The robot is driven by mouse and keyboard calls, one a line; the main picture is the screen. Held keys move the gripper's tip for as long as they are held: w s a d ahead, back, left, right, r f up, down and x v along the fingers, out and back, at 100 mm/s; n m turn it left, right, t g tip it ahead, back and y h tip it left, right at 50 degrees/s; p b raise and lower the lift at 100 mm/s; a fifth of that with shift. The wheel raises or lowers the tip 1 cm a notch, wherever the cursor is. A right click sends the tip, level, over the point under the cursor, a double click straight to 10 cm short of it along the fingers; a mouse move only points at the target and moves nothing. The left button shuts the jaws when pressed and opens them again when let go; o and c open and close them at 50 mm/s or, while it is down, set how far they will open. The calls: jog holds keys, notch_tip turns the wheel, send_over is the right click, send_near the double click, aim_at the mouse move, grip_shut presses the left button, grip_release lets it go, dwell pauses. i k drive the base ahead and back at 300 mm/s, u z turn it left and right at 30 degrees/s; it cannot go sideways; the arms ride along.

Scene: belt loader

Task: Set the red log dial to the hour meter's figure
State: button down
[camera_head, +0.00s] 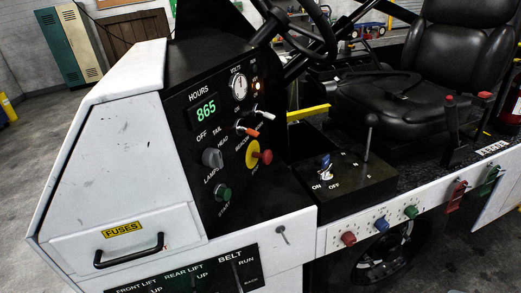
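The hour meter (205,109) is a small display with lit green digits under the word HOURS on the black dash panel. It reads 865. The red log dial (348,238) is a red knob at the left end of a white strip low on the right. A blue knob (381,225) and a green knob (411,212) sit to its right on the strip. Small marks surround the knobs, but their figures and the red dial's setting are too small to read. My gripper is not in view.
The dash carries a red stop button (265,157) on yellow, a grey lamp knob (212,158) and a green start knob (222,192). A black lever (369,135) rises behind the strip. Red and green clips (455,195) hang right of the knobs. A steering wheel (305,30) overhangs above.

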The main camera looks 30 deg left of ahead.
aim_at(348, 239)
jog(key=u, duration=0.1)
jog(key=k, duration=0.95)
jog(key=z, duration=0.35)
jog(key=i, duration=1.6)
jog(key=u, duration=0.55)
